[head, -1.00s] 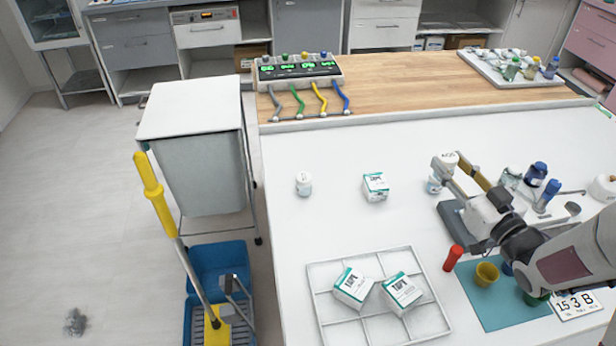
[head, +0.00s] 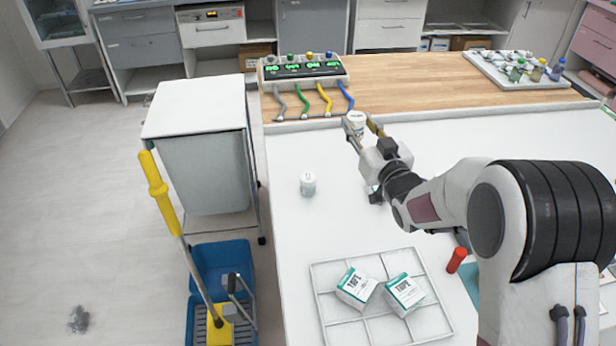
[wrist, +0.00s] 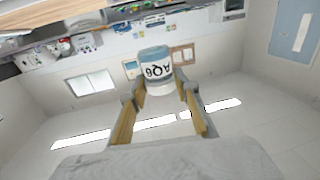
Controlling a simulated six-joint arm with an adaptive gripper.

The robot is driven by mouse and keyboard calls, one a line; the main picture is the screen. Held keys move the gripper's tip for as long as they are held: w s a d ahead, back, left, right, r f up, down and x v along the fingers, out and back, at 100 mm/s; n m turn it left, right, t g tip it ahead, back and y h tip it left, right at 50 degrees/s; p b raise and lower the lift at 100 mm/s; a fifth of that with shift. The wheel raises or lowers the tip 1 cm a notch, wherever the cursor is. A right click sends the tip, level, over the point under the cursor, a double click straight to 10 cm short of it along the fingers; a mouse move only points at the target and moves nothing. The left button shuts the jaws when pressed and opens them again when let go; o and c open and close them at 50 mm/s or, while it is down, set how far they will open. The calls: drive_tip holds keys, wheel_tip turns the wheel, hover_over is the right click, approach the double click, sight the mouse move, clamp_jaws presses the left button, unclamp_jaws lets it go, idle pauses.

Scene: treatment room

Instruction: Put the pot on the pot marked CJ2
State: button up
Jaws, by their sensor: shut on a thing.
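My gripper (head: 364,130) is shut on a small white pot (head: 355,120) and holds it up in the air, near the far edge of the white table top. In the wrist view the pot (wrist: 156,72) sits between the fingertips; its label is upside down there and seems to read AQ6. Another small white pot (head: 308,184) stands upright on the table, to the left of and nearer than the held one. Its mark is too small to read for sure. The two pots are apart.
A tape box is mostly hidden behind my gripper. A divided wire tray (head: 336,322) with two tape boxes (head: 356,287) (head: 404,294) lies in front. A device with coloured cables (head: 304,70) is at the back. Table around the standing pot is clear.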

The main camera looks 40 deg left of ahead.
hover_over(310, 182)
drive_tip(key=shift+w+f, duration=0.1)
drive_tip(key=shift+f, duration=2.4)
drive_tip(key=shift+f, duration=3.15)
drive_tip(key=shift+f, duration=1.9)
drive_tip(key=shift+f, duration=0.1)
